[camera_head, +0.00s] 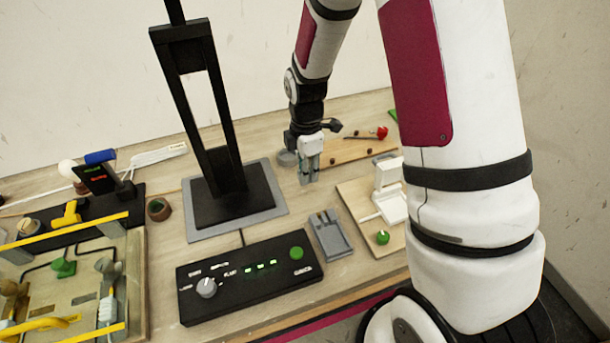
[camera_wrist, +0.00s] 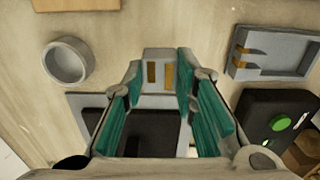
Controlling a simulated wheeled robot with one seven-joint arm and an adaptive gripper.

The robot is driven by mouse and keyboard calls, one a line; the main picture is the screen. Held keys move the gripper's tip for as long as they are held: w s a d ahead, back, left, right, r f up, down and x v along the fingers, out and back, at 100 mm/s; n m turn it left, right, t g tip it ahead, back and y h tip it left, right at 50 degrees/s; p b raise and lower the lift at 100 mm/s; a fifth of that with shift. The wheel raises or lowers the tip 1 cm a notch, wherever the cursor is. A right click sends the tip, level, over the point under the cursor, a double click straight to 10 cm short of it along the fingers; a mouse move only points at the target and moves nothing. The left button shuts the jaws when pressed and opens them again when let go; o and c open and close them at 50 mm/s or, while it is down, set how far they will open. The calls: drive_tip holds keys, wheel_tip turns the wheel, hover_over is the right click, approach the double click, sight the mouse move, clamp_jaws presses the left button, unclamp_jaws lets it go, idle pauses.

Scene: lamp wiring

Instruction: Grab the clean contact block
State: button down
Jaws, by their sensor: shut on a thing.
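The contact block (camera_wrist: 158,72), small and grey with two clean-looking brass strips on its face, is between my gripper's fingertips in the wrist view. My gripper (camera_wrist: 157,82) has teal pads on both sides of the block and is shut on it. In the head view my gripper (camera_head: 309,172) points down behind the black control box, right of the black stand, and the block is hard to make out there. I cannot tell whether the block still touches the table. A grey tray (camera_head: 331,241) with two prongs lies to the front; it also shows in the wrist view (camera_wrist: 262,72).
A round grey cup (camera_wrist: 68,63) stands close by. The black stand (camera_head: 232,208) on its grey plate (camera_head: 262,205) rises left of my gripper. The control box (camera_head: 250,280) is in front. A wooden board with a white hinged piece (camera_head: 390,190) lies right. A wiring board is at left.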

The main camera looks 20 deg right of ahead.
drive_tip(key=s, duration=0.4)
drive_tip(key=s+r, duration=0.1)
drive_tip(key=s, duration=0.9)
drive_tip(key=shift+s+a+r, duration=0.1)
drive_tip(key=shift+s+r, duration=0.05)
drive_tip(key=shift+s+p, duration=0.65)
drive_tip(key=shift+s, duration=0.1)
